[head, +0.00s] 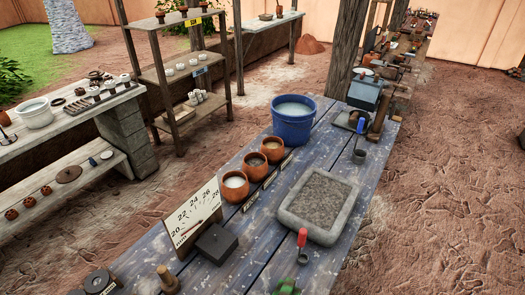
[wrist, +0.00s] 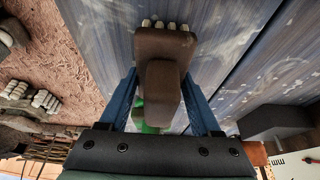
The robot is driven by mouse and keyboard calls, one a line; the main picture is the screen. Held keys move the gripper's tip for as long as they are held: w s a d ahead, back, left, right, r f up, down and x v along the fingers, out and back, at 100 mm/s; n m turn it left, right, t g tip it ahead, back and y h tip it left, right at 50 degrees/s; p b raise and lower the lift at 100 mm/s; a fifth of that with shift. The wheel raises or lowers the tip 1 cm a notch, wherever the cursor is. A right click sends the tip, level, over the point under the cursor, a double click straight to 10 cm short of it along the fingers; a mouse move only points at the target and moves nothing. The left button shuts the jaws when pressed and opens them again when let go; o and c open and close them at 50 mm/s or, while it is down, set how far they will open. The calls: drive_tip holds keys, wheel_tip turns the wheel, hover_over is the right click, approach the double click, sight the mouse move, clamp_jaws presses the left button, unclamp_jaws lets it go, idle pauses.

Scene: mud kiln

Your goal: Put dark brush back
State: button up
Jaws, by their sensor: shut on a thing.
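My gripper (wrist: 160,80) shows in the wrist view, with its two blue fingers on either side of a dark brown brush (wrist: 165,45). It is shut on the brush. A row of pale bristle tufts shows at the brush's far edge. The blue plank table (wrist: 235,30) is behind the brush; I cannot tell the gap between them. A green thing (wrist: 152,115) is partly hidden behind the brush. My gripper and the brush do not show in the head view.
On the blue table (head: 150,262) in the head view are a grey tray (head: 345,226), a blue bucket (head: 293,128), three orange pots (head: 234,190), a numbered gauge (head: 193,222), a dark block (head: 216,243) and a red-handled tool (head: 302,240). A shelf rack (head: 165,80) stands behind.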

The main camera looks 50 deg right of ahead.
drive_tip(key=shift+f, duration=0.2)
drive_tip(key=o, duration=1.2)
drive_tip(key=shift+r, duration=0.1)
drive_tip(key=shift+r, duration=0.1)
drive_tip(key=v, duration=1.2)
drive_tip(key=shift+r, duration=0.1)
